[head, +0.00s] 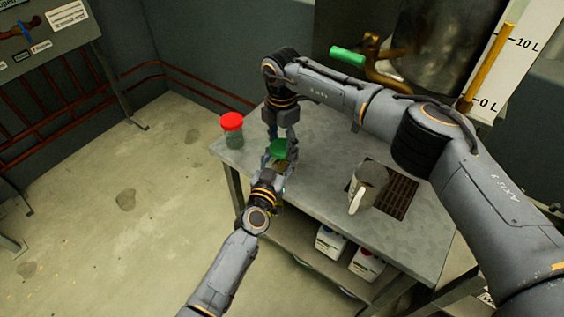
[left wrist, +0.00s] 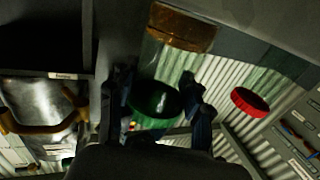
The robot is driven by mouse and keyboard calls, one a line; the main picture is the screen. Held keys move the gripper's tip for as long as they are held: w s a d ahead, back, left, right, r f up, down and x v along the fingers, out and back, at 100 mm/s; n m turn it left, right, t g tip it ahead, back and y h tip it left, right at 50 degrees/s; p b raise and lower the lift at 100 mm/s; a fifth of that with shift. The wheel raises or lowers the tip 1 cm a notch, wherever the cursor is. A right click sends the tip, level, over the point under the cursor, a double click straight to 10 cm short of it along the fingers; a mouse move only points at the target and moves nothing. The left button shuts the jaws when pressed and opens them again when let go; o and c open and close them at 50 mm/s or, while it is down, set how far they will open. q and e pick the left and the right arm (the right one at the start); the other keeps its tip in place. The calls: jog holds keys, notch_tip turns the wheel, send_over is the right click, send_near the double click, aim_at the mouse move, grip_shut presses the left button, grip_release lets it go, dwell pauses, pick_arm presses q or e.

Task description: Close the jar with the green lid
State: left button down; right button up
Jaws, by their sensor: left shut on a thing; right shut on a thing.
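The green lid (head: 279,148) is below my right gripper (head: 283,142), which points down from above and is shut on it. Just under the lid, my left gripper (head: 279,166) is shut on the small jar (head: 282,165), mostly hidden by the fingers.
A jar with a red lid (head: 232,122) stands at the table's left corner; its red lid also shows in the left wrist view (left wrist: 250,102). A pale mug (head: 367,187) stands beside a dark drain grate (head: 398,194). A tap with a green handle (head: 348,56) is behind. White containers (head: 330,241) sit on the shelf below.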

jog(key=m, duration=0.5)
jog(key=o, duration=1.4)
jog(key=shift+c, duration=0.2)
notch_tip(320, 180, up, 7)
jog(key=shift+r, duration=0.2)
pick_arm(q)
jog(key=c, duration=0.5)
grip_release()
